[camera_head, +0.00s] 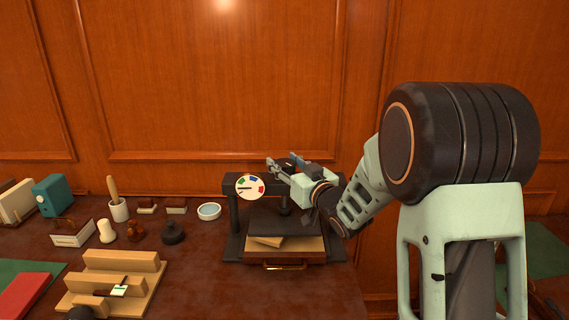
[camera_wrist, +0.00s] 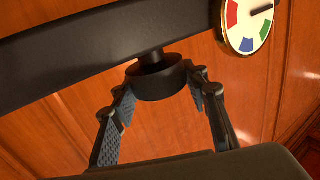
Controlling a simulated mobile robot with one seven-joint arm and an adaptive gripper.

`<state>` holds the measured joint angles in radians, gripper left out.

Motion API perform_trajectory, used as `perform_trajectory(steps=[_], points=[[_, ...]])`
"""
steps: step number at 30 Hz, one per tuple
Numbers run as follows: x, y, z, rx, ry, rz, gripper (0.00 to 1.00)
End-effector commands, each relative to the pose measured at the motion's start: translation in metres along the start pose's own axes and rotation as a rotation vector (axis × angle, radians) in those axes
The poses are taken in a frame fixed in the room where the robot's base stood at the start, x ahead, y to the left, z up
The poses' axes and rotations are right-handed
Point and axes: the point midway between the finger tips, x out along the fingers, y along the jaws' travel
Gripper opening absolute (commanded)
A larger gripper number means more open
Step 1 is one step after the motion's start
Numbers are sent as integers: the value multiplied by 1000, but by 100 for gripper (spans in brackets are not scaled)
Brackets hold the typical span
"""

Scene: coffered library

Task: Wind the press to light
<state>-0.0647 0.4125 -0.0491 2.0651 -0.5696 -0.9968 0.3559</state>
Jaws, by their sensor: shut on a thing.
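The black press (camera_head: 233,225) stands on the desk against the panelled wall. A light wooden piece (camera_head: 266,242) lies low in its frame. Its round dial (camera_head: 250,187) has green, blue and red wedges. The needle points left, at a white part beside the green. The dial also shows in the wrist view (camera_wrist: 249,22), turned upside down. My gripper (camera_head: 281,165) is at the top of the press, over its crossbeam. In the wrist view its two fingers (camera_wrist: 163,90) flank the black round screw knob (camera_wrist: 155,84) beside the beam (camera_wrist: 95,48). The exact finger contact is partly hidden.
To the left are a stepped wooden block (camera_head: 115,275), a white cup with a wooden handle (camera_head: 119,208), a small round dish (camera_head: 209,211) and a teal box (camera_head: 53,195). A red book (camera_head: 25,297) lies front left. Desk in front of the press is clear.

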Motion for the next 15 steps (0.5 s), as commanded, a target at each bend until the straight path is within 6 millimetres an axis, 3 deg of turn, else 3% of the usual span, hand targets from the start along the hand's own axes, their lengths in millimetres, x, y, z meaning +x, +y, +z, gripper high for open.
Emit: perform_trajectory(steps=[15], points=[[1, 0, -1, -2, 7, 126, 17]])
